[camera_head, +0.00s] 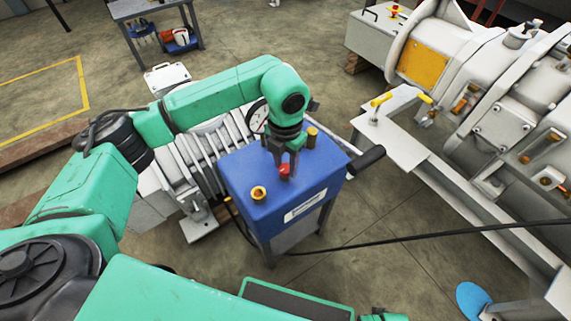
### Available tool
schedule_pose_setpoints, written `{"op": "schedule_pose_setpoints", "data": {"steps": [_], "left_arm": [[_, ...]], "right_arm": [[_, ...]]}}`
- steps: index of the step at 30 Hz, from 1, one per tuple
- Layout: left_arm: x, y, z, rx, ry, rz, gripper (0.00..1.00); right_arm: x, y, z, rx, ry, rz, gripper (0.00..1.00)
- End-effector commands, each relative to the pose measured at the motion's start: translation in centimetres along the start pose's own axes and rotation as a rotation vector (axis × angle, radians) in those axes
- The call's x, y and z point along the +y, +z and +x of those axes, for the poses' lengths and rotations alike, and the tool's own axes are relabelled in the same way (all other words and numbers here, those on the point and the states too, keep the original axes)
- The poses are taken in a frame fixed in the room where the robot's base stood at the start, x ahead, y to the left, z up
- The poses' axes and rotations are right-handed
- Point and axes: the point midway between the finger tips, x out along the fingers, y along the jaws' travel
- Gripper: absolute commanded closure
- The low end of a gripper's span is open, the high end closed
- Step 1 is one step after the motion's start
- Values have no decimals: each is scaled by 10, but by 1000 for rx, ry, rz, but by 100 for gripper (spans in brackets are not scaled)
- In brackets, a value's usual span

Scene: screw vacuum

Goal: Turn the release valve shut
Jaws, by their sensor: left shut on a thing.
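The release valve shows as a small red knob (284,170) on top of the blue vacuum unit (238,172). My left gripper (285,165) points down from above and is shut on the red knob. The fingers hide part of the knob, and I cannot tell how far it is turned. My right gripper is not clearly seen; only a bit of green arm shows at the bottom edge.
Brass fittings (259,193) and a round gauge (258,116) stand on the blue unit near my left gripper. A black handle (367,160) sticks out to its right. A large grey machine (480,90) fills the right side. A dark cable (420,236) runs across the floor.

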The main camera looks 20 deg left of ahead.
Motion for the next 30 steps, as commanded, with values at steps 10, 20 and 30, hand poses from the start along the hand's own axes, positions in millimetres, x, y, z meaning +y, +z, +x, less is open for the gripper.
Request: {"op": "schedule_pose_setpoints", "data": {"steps": [10, 20, 30], "left_arm": [[0, 1, -2, -6, 1, 64, 100], [0, 1, -2, -6, 1, 64, 53], [0, 0, -1, -2, 0, 63, 26]], "right_arm": [[0, -6, -2, 1, 0, 3, 50], [0, -6, -2, 2, 0, 3, 50], [0, -6, -2, 1, 0, 3, 50]]}}
